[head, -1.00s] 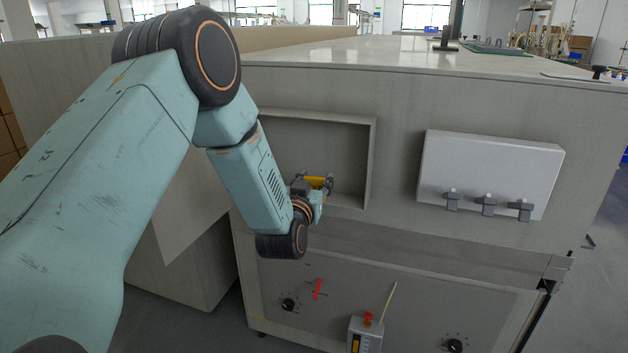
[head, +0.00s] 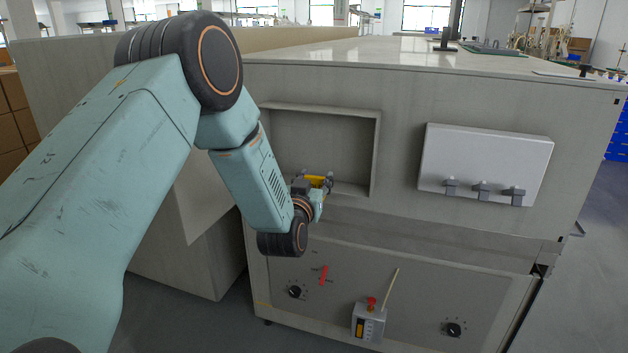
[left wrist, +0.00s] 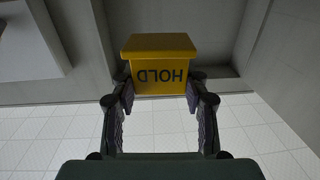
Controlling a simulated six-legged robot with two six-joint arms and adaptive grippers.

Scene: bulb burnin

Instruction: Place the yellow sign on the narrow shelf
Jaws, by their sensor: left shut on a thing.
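The yellow sign (left wrist: 158,72) reads HOLD, upside down in the left wrist view. My left gripper (left wrist: 160,85) is shut on it, with one finger on each side. In the head view the sign (head: 318,182) is a small yellow patch in my left gripper (head: 316,187), in front of the recessed niche (head: 345,145) in the cabinet face. The niche has a narrow ledge (head: 352,189) along its bottom. I cannot tell whether the sign touches the ledge. My left arm hides the niche's left part. My right gripper is not in view.
A white panel with several grey clips (head: 484,160) is on the cabinet face right of the niche. Below are black knobs (head: 454,329), a red lever (head: 323,275) and a small box with a red button (head: 369,320). The cabinet top (head: 370,50) is mostly clear.

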